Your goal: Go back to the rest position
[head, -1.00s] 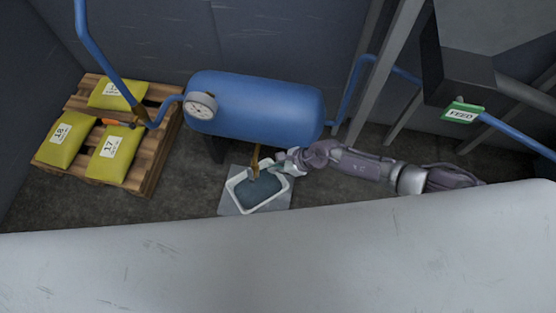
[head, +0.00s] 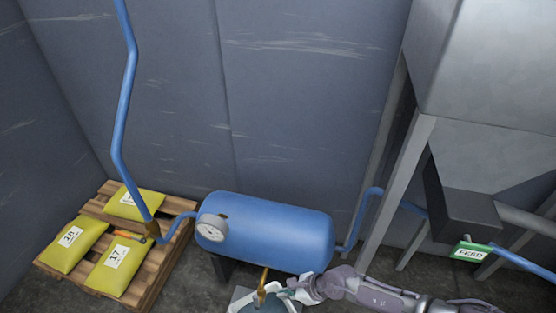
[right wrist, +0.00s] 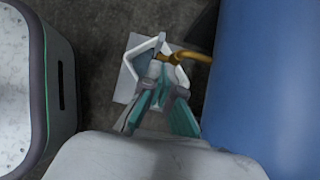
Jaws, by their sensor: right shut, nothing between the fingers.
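My right gripper (head: 287,291) is at the lower edge of the head view, beside the white pan (head: 292,302) under the blue tank. It is shut with nothing in its grip. In the right wrist view its teal fingers (right wrist: 166,82) overlap the pan's white rim (right wrist: 133,48); I cannot tell whether they touch it. The pan sits on a grey sheet (right wrist: 124,87) and holds dark liquid; the head view cuts off its near part. My left gripper is in neither current view.
The blue tank (head: 275,232) with a gauge (head: 212,228) and brass drain pipe (head: 262,281) stands close to my right gripper. A pallet (head: 150,282) with yellow bags is left. A grey hopper (head: 490,80) on legs with a FEED sign (head: 470,252) is right.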

